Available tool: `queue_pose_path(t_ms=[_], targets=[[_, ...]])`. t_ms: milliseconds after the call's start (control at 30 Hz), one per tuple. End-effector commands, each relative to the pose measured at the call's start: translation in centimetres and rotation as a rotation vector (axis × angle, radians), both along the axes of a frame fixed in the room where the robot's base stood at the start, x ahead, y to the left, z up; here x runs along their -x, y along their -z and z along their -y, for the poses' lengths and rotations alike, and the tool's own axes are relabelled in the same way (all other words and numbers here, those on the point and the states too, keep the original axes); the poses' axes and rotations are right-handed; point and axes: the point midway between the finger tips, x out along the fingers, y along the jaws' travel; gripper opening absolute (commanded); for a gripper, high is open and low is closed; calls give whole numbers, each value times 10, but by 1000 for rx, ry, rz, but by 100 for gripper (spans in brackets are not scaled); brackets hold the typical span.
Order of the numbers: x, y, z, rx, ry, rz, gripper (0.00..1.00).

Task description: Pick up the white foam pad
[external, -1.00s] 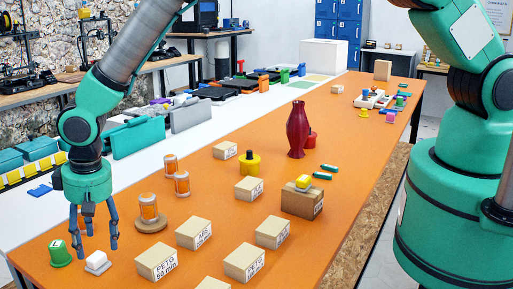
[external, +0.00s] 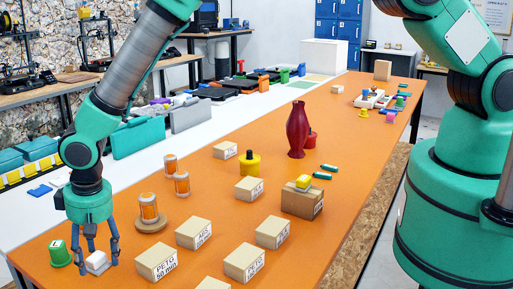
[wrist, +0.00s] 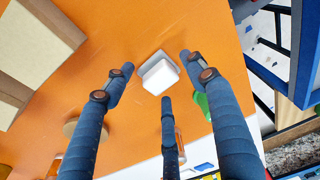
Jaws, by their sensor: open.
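The white foam pad (external: 97,258) is a small rounded white block on top of a light grey base, near the front left of the orange table. It also shows in the wrist view (wrist: 160,79), with the grey base beside and behind it. My gripper (external: 94,262) points down over it with three dark blue fingers spread apart. In the wrist view my gripper (wrist: 158,74) has fingers to the left, right and near side of the pad, and no clear contact shows. In the external view the fingers partly overlap the pad and its base.
A green cup-like piece (external: 60,253) stands close on the left of the gripper. An orange jar on a round wooden disc (external: 151,223) is behind right. Bare orange table lies between.

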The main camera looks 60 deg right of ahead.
Motion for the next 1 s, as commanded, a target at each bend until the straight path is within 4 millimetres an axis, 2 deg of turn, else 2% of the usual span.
queue_pose_path(t_ms=[133, 300, 367, 400, 833, 1000], targets=[[0, 0, 0, 0, 0, 0, 54], [0, 0, 0, 0, 0, 0, 20], [0, 0, 0, 0, 0, 0, 18], [0, 0, 0, 0, 0, 0, 10], [2, 1, 1, 2, 0, -3, 10], [1, -8, 1, 1, 0, -2, 10]])
